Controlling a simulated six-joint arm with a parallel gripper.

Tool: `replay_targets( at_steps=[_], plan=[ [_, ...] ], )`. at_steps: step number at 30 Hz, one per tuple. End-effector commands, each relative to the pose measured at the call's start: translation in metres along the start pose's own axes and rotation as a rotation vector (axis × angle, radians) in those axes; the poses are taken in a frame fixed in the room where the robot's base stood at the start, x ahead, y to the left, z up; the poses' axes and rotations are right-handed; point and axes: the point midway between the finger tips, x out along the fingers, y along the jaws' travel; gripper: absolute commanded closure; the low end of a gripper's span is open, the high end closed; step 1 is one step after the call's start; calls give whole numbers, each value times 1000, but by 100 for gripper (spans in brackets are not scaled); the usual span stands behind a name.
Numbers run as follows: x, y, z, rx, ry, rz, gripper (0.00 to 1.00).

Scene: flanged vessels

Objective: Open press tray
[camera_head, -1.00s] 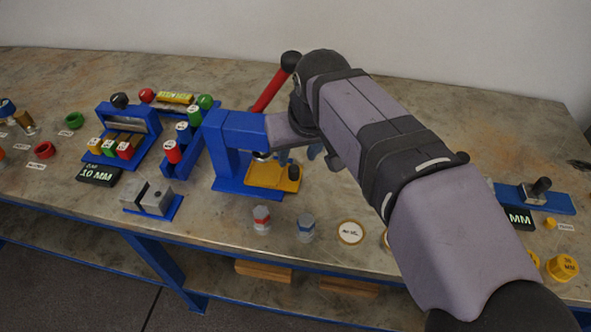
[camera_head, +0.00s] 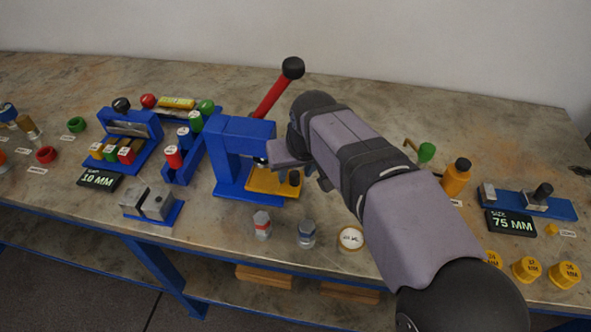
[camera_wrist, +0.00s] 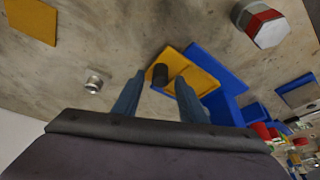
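The press is a blue frame (camera_head: 238,140) with a red lever (camera_head: 268,98) ending in a black ball, raised toward the back. Its yellow tray (camera_head: 262,184) lies at the blue base, with a black knob (camera_head: 295,178) at its right end. In the wrist view the tray (camera_wrist: 196,76) and knob (camera_wrist: 160,74) lie ahead of my fingers. My gripper (camera_wrist: 161,84) is open, its two bluish fingers apart with the knob seen between their tips. I cannot tell whether they reach around it. In the head view my arm hides part of the gripper.
A hex vessel with a red band (camera_head: 262,224) and a grey one (camera_head: 306,234) stand in front of the press. A round labelled disc (camera_head: 350,239) is beside them. A blue rack (camera_head: 182,160) stands close left. An orange bottle (camera_head: 457,177) is right of my arm.

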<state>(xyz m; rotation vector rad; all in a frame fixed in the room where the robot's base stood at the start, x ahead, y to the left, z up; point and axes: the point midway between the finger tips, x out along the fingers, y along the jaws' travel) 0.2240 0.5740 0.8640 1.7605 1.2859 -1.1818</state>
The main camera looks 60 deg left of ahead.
Motion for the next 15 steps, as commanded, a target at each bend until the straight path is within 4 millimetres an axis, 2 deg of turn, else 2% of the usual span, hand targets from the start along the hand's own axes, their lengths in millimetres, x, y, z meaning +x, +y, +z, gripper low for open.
replay_targets(
  at_steps=[4, 5, 9, 15],
  plan=[
    [0, 0, 0, 0, 0, 0, 62],
    [0, 0, 0, 0, 0, 0, 66],
    [0, 0, 0, 0, 0, 0, 100],
    [-1, 3, 1, 1, 0, 0, 100]
  ],
)
